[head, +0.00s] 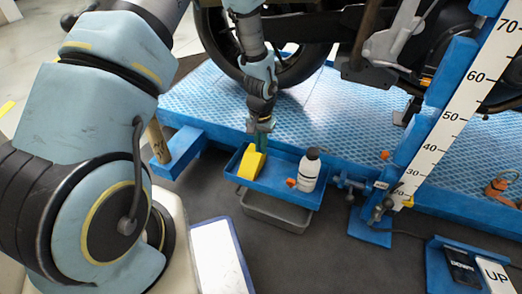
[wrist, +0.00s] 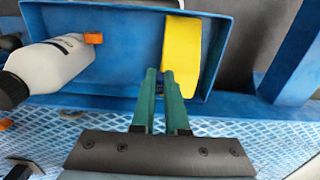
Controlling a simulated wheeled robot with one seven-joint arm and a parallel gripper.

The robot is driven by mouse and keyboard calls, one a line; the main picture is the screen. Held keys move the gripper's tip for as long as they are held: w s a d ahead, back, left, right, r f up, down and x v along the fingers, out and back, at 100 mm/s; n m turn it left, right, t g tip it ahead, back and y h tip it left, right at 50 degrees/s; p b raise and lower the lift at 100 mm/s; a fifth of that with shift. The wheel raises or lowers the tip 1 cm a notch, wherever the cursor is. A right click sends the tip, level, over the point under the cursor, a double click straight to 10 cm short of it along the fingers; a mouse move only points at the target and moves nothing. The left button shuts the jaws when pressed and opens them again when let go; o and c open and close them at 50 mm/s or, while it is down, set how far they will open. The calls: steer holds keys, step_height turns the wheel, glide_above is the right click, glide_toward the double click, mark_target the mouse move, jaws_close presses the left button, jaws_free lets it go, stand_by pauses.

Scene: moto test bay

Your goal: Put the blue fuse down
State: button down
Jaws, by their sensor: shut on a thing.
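My gripper (wrist: 160,78) points down over the blue tray (head: 281,190), at the edge nearest the blue platform. Its green fingers are nearly closed, with a small dark-blue bit, the blue fuse (wrist: 160,83), between their tips. The fuse is mostly hidden by the fingers, and in the head view I cannot make it out. The gripper also shows in the head view (head: 262,127), just above and beside a yellow block (head: 251,163). I cannot tell whether the fuse touches the tray floor.
In the tray, a white bottle with a black cap (head: 308,172) stands to the right, beside a small orange piece (wrist: 93,38). The tray's middle is clear. A grey bin (head: 272,212) is below the tray. The motorcycle wheel (head: 290,65) and blue platform (head: 335,125) lie behind.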

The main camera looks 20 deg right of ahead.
steer(key=shift+f, duration=0.35)
steer(key=shift+f, duration=0.5)
steer(key=shift+f, duration=0.1)
steer(key=c, duration=0.9)
jaws_free()
step_height(320, 180, up, 13)
steer(key=p, duration=0.5)
steer(key=w+a+r+n, duration=0.2)
steer(key=a+r+n, duration=0.1)
steer(key=a+r, duration=0.95)
steer(key=s+a+r+n, duration=0.1)
steer(key=s+a+r, duration=0.1)
steer(key=a, duration=0.3)
steer(key=s+a+r+n+t, duration=0.1)
steer(key=s+a+r+n, duration=0.1)
steer(key=a, duration=0.3)
steer(key=s+a+r+n, duration=0.1)
steer(key=s+a+r, duration=0.1)
steer(key=a, duration=0.3)
steer(key=shift+s+a+r+t, duration=0.1)
steer(key=shift+s+a+t, duration=0.2)
steer(key=shift+s+a, duration=0.1)
